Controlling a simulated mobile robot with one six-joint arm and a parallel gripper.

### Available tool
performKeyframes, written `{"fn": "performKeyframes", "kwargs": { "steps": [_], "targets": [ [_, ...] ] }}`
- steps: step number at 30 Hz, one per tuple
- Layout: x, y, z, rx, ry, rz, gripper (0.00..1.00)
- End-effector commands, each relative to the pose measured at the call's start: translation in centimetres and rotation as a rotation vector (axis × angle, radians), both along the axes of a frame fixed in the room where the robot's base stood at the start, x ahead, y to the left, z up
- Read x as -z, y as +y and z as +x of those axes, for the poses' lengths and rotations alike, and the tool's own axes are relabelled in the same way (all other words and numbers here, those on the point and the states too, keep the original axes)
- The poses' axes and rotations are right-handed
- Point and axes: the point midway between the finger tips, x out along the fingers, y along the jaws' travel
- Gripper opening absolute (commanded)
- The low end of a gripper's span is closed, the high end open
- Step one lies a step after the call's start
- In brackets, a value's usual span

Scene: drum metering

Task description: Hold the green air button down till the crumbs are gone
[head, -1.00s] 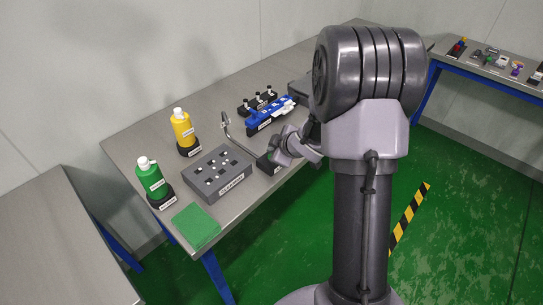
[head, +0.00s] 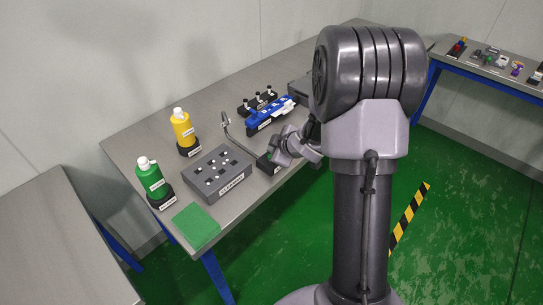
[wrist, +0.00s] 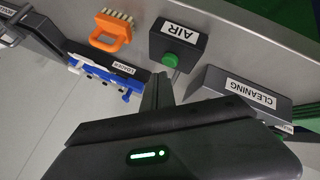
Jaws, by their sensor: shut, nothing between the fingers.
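In the head view my gripper (head: 279,155) is beside the air box (head: 267,163), and the button is hidden. A thin bent air pipe (head: 228,131) rises behind the box. No crumbs can be made out clearly.
The grey CLEANING block (head: 218,174) with several openings lies left of the air box. Green (head: 150,178) and yellow (head: 182,130) bottles stand beyond it. A green pad (head: 196,225) lies at the front edge. A blue tool (wrist: 105,72) and orange brush (wrist: 113,30) are close by.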

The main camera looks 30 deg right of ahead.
Motion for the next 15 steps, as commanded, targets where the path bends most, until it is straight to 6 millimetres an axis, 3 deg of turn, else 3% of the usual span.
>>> {"fn": "performKeyframes", "kwargs": {
  "steps": [15],
  "targets": [
    [0.84,0.0,-0.01,0.0,0.0,0.0,0.0]
  ]
}}
